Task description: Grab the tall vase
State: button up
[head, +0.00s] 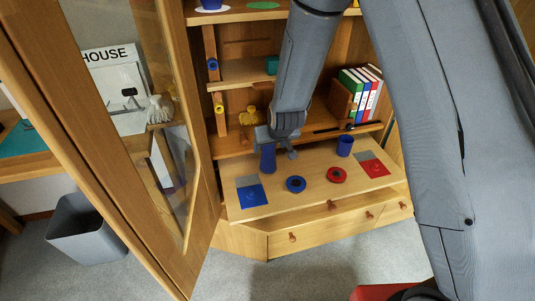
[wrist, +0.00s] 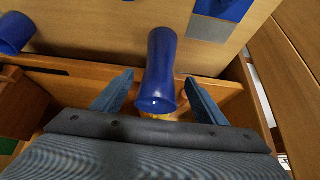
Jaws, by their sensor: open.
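The tall vase (head: 268,160) is dark blue and stands on the pulled-out wooden board, near its back left part. In the wrist view the vase (wrist: 161,62) lies between the two fingers, with a gap on each side. My gripper (head: 277,142) is at the vase's upper part in the head view, and its fingers partly hide the top. In the wrist view my gripper (wrist: 160,76) is open, one blue-grey finger on either side of the vase. I see no finger touching it.
A shorter blue cup (head: 344,146) stands to the right on the board (head: 310,165). An open glass door (head: 180,130) stands at left; books (head: 362,90) stand behind.

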jog(key=shift+x, duration=2.7)
jog(key=c, duration=1.3)
jog(key=shift+d+r, duration=0.1)
jog(key=shift+r, duration=0.05)
